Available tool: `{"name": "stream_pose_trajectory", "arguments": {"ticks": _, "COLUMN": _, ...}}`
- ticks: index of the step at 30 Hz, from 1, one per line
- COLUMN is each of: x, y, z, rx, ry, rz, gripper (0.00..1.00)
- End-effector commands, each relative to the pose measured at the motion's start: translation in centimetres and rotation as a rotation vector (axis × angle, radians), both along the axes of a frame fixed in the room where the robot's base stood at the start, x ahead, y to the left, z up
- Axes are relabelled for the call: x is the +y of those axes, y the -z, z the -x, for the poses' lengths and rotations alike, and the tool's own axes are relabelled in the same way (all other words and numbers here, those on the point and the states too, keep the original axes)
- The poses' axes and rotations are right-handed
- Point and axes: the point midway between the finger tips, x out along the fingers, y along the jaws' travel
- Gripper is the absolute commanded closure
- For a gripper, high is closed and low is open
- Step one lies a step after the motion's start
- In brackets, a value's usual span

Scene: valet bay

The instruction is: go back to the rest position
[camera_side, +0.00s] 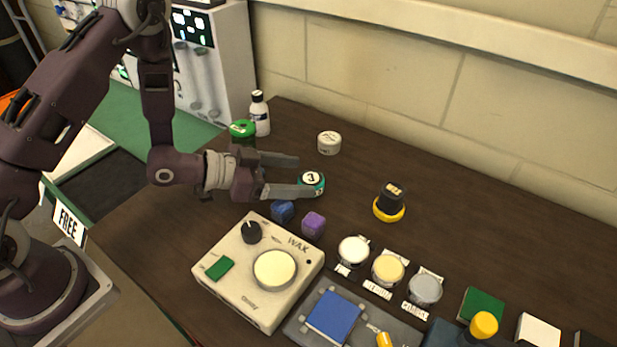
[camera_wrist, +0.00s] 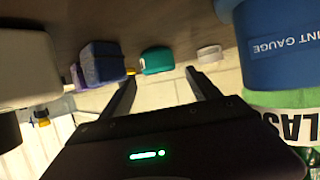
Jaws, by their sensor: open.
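My gripper (camera_side: 303,176) reaches out level, low over the brown table (camera_side: 460,215), with its two fingers spread and pointing right. A teal piece marked 3 (camera_side: 311,179) is at the tip of the nearer finger. In the wrist view the teal piece (camera_wrist: 156,60) shows ahead, beyond the gap between the fingertips (camera_wrist: 160,76). It looks apart from them there, with nothing held between the fingers. The rest position is not marked in either view.
A green-topped container (camera_side: 243,129) and a white bottle (camera_side: 260,114) stand behind my gripper. A blue cube (camera_side: 283,211), a purple cube (camera_side: 314,224) and a cream device (camera_side: 230,284) are in front. A white tin (camera_side: 329,143) and a black-and-yellow piece (camera_side: 390,202) are to the right.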

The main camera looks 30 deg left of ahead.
Motion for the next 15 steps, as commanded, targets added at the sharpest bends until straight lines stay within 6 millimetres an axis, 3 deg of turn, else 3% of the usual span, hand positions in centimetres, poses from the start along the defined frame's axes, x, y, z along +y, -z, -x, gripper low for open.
{"name": "stream_pose_trajectory", "arguments": {"ticks": 6, "x": 1.9, "y": -1.3, "z": 2.5, "rx": -0.001, "ry": -0.002, "rz": 0.001, "gripper": 0.29}}
{"name": "stream_pose_trajectory", "arguments": {"ticks": 15, "x": 2.0, "y": -1.5, "z": 2.7, "rx": -0.004, "ry": -0.001, "rz": 0.001, "gripper": 0.29}}
